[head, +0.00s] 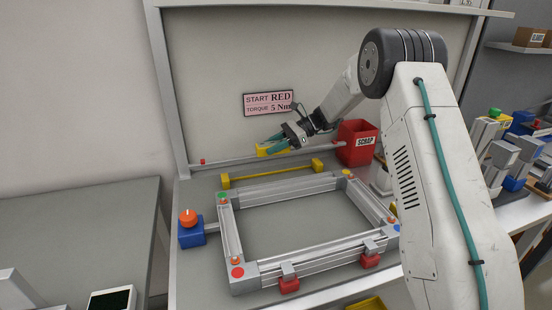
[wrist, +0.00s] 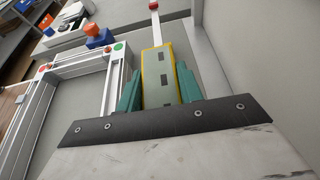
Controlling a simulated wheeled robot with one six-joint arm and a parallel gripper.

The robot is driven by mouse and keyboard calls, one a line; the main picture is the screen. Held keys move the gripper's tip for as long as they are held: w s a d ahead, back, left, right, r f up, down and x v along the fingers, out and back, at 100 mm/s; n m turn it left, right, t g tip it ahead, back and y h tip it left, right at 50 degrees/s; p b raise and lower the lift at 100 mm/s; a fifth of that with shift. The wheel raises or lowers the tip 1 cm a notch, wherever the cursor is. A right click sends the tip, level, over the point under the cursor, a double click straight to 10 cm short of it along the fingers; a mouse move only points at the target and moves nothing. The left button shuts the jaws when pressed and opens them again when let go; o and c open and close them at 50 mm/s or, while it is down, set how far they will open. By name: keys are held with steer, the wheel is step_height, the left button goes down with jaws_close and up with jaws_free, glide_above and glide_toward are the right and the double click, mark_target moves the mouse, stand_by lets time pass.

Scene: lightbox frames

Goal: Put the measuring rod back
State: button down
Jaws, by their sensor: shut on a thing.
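The measuring rod (head: 263,151) is a thin grey bar with a yellow-edged grip body and a red tip at its left end. My gripper (head: 273,143) is shut on the grip body, with a teal finger on each side, near the back of the bench. In the wrist view the rod's grip body (wrist: 158,62) sits between the fingers, and the bar runs away to the red tip. A yellow holder (head: 270,176) with a raised block at each end lies in front of the rod, empty. I cannot tell how far the rod is above the bench.
An aluminium frame (head: 240,248) with coloured corner dots and red clamps (head: 290,285) fills the bench middle. A blue block with an orange knob (head: 188,217) stands left of it. A red scrap bin (head: 356,145) stands at the back right. The back panel carries a pink sign (head: 268,103).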

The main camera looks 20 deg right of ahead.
mark_target(273, 156)
steer(key=shift+f, duration=2.4)
steer(key=shift+f, duration=0.2)
steer(key=c, duration=0.9)
jaws_free()
